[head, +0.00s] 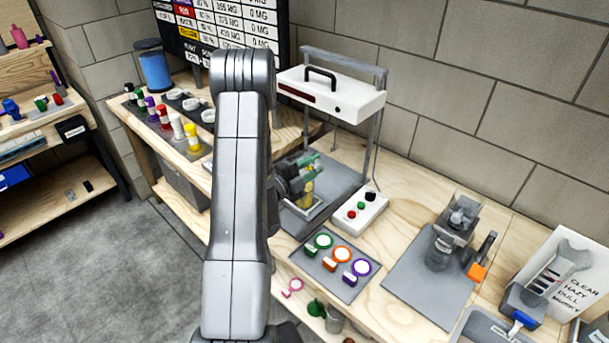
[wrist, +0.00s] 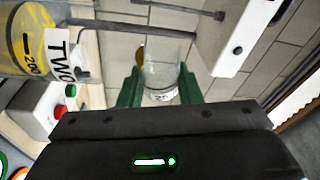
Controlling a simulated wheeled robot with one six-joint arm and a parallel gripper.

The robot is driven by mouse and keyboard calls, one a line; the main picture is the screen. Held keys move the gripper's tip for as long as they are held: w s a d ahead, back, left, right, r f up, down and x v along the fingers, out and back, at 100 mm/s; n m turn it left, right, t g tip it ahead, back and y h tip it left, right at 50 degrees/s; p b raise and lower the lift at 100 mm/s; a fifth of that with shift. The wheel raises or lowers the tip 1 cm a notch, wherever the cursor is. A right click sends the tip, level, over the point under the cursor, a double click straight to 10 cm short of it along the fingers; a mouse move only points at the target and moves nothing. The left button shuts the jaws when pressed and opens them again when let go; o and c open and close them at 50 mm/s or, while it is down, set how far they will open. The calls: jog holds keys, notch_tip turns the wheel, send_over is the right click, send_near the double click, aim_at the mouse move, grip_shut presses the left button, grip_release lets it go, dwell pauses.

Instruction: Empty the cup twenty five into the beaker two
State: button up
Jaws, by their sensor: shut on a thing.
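My gripper (wrist: 160,90) has its green fingers shut on a small clear cup (wrist: 161,76). A dark mark shows low on the cup, too small to read surely. An amber patch shows at the cup's left rim; I cannot tell whether it is liquid inside. The beaker (wrist: 33,40), labelled TWO with a 200 mark and yellow contents, is at the upper left of the wrist view, apart from the cup. The wrist view is turned, so the beaker looks lying over. In the head view my gripper (head: 297,172) is beside the yellow beaker (head: 308,192), partly hiding it.
A white box on a metal frame (head: 332,92) stands above the beaker's place. A button box (head: 360,211) is to its right. A mat with green, orange and purple ringed pieces (head: 340,252) lies in front. Bench at the right holds a grey device (head: 455,228).

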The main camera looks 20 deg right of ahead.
jog(key=shift+w+a+r+n+t+h+p, duration=0.1)
jog(key=shift+w+a+n+t+h+p, duration=0.2)
jog(key=shift+n, duration=0.7)
jog(key=shift+w+r+n+t+h+p, duration=0.15)
jog(key=shift+n+t+p, duration=0.15)
jog(key=shift+n, duration=0.7)
jog(key=shift+w+a+r+n+t+h+p, duration=0.15)
jog(key=shift+n+t+p, duration=0.2)
jog(key=shift+n, duration=0.65)
dwell(2.2)
dwell(0.9)
jog(key=m, duration=0.1)
jog(key=m+b, duration=0.1)
jog(key=m+g, duration=0.1)
jog(key=shift+s+d+f+m+y+b, duration=0.25)
jog(key=shift+s+f+m+y+b, duration=0.05)
jog(key=shift+b, duration=0.05)
jog(key=m, duration=0.2)
jog(key=m+g+y, duration=0.1)
jog(key=shift+s+d+f, duration=0.25)
jog(key=shift+s, duration=0.1)
jog(key=shift+m+b, duration=0.3)
